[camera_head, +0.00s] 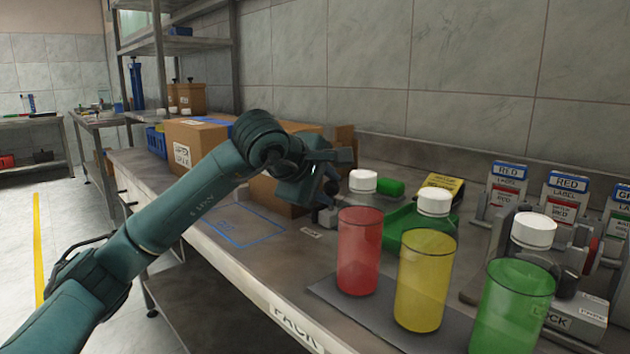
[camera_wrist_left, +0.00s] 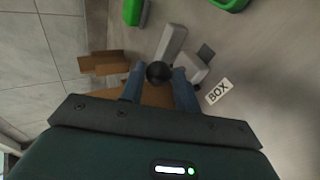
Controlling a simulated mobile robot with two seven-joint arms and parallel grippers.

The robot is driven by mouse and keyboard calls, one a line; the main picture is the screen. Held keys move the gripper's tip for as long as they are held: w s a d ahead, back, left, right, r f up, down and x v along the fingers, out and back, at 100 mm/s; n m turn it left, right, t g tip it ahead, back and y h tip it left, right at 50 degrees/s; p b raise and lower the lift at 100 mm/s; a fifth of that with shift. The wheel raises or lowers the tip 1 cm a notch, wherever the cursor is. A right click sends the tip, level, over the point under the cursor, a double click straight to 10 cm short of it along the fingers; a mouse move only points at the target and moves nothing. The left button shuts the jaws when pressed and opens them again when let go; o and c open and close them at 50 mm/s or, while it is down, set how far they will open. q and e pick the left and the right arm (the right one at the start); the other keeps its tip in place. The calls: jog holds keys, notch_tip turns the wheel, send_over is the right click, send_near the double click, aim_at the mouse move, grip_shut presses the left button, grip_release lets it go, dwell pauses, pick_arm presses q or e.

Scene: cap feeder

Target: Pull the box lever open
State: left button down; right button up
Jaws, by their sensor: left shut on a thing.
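The box lever shows in the left wrist view as a grey body (camera_wrist_left: 171,42) with a round black knob (camera_wrist_left: 158,72). A BOX label (camera_wrist_left: 218,90) lies on the table beside it. In the head view the lever's small grey base (camera_head: 327,216) shows below my left gripper (camera_head: 329,190), partly hidden by it. In the left wrist view my left gripper (camera_wrist_left: 160,84) has one finger on each side of the black knob and is shut on it. My right gripper is in neither view.
Cardboard boxes (camera_head: 190,145) stand behind my left arm. Blue outlined table area (camera_head: 245,225) is clear.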

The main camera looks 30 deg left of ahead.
pick_arm(q)
jog(key=shift+d+r, duration=0.15)
jog(key=shift+r, duration=0.1)
jog(key=c, duration=1.4)
grip_release()
jog(key=shift+c, duration=0.2)
jog(key=o, duration=0.3)
jog(key=shift+w+d+f, duration=0.1)
jog(key=shift+w+f, duration=0.1)
jog(key=shift+o, duration=0.2)
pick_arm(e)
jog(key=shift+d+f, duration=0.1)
pick_arm(q)
jog(key=shift+s, duration=0.1)
jog(key=shift+s+r, duration=0.15)
jog(key=p+v, duration=0.2)
jog(key=v, duration=1)
jog(key=shift+s+r, duration=0.15)
jog(key=shift+s, duration=0.2)
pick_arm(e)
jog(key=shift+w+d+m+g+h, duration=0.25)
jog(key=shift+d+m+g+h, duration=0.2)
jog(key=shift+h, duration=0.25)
